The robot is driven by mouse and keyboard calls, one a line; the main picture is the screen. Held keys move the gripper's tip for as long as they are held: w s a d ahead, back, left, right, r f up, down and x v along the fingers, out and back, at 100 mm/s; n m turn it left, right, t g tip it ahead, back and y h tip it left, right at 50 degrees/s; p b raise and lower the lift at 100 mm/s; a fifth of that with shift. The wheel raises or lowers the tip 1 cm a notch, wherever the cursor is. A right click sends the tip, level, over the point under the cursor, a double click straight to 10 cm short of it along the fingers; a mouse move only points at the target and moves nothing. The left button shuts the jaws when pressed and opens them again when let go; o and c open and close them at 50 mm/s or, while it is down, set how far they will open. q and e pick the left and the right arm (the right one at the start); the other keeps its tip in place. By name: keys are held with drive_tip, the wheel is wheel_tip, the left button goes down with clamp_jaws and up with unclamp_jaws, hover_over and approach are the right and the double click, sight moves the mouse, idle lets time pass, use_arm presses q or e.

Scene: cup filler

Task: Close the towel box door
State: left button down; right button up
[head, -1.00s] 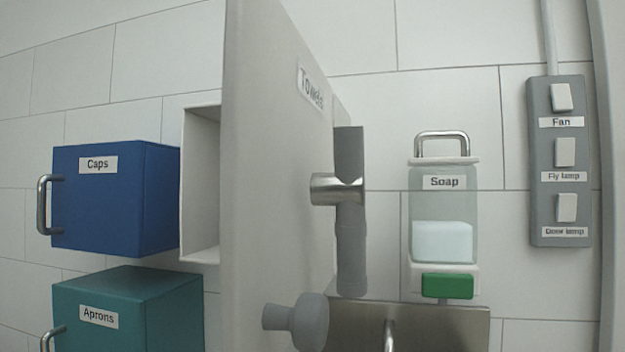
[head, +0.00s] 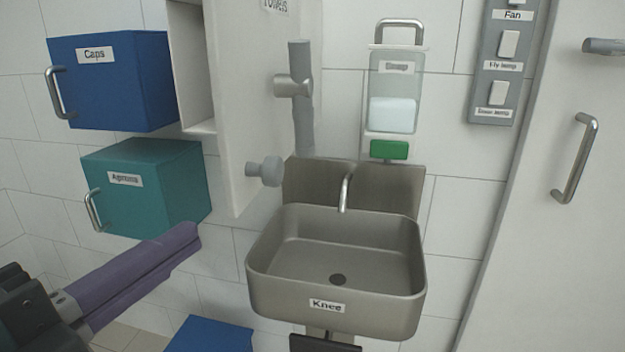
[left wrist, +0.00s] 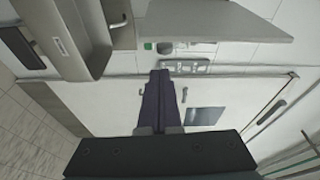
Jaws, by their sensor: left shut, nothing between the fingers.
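The towel box (head: 192,75) is a pale open box on the tiled wall, at the upper left of the head view. Its white door (head: 240,130), with a partly cut-off towel label at the top, stands open, swung out from the wall. A grey lever-like handle (head: 302,120) and a grey knob (head: 266,171) show at its right side. My left gripper (head: 193,238), with purple fingers, is shut and empty, below and left of the door and apart from it. Its shut fingers also show in the left wrist view (left wrist: 160,85). My right gripper is not in view.
A blue caps box (head: 115,85) and a teal aprons box (head: 150,190) are left of the door. A metal sink (head: 335,285) stands below right, under a soap dispenser (head: 395,95). A switch panel (head: 497,65) and a door with a handle (head: 578,160) are at right.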

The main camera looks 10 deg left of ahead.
sight(230, 198)
use_arm(q)
drive_tip(key=shift+m+g+h, duration=0.3)
drive_tip(key=shift+m+h, duration=0.4)
drive_tip(key=shift+m, duration=0.2)
drive_tip(key=x, duration=0.3)
drive_tip(key=p+x, duration=0.1)
drive_tip(key=x, duration=0.2)
drive_tip(key=a+p+x, duration=0.1)
drive_tip(key=x, duration=0.2)
drive_tip(key=shift+w+r, duration=0.1)
drive_tip(key=shift+w, duration=0.1)
drive_tip(key=shift+a, duration=0.45)
